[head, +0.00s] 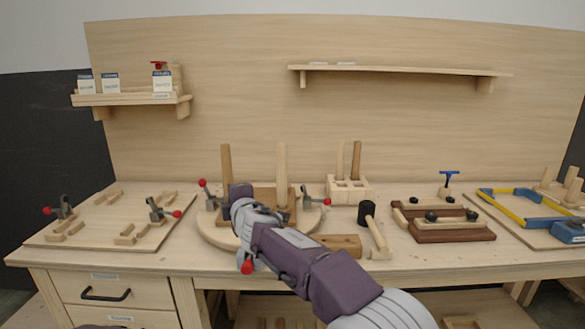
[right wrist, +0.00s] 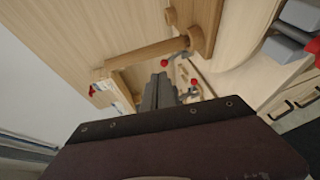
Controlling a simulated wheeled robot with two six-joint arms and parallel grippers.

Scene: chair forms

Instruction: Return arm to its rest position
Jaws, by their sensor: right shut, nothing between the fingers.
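My right arm (head: 310,260) reaches in from the lower right of the head view, over the front of the bench. Its gripper (head: 238,195) is over the round wooden board (head: 212,232), near the upright dowels and the clamps. In the right wrist view the gripper's fingers (right wrist: 160,92) are together with nothing between them. A wooden dowel (right wrist: 150,52) shows just beyond the fingertips; I cannot tell whether they touch. The arm hides part of the round board. My left gripper is not in view.
Red-knobbed clamps (head: 315,202) stand around the round board. A mallet (head: 374,230), a holed block with dowels (head: 347,188) and a dark wooden fixture (head: 455,232) lie to the right. A clamp board (head: 100,222) is at left. Shelves (head: 400,69) hang on the back panel.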

